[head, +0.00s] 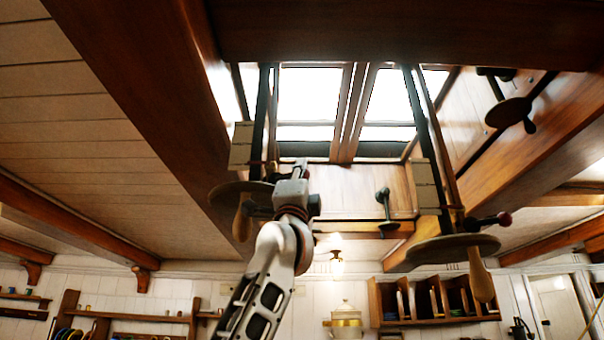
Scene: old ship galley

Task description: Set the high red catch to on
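A red knob (504,218) on a short dark lever sits on the right-hand hanging fitting, just above its round wooden disc (452,248). It is the only clearly red catch-like part I see; I cannot read whether it is on or off. My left arm rises from the bottom, left of centre. Its gripper (296,170) is raised beside the left-hand round disc (230,193), well left of the red knob and apart from it. The fingers are small and seen from behind, so their opening is unclear. The arm's wrist hides part of the left fitting. My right gripper is out of view.
A bright skylight (308,95) is overhead, framed by heavy wooden beams (165,90). Dark bars (425,130) and wooden handles (481,280) hang below it. Another dark fitting (508,112) is at upper right. A lamp (337,264) and cubbyhole shelf (435,300) are behind.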

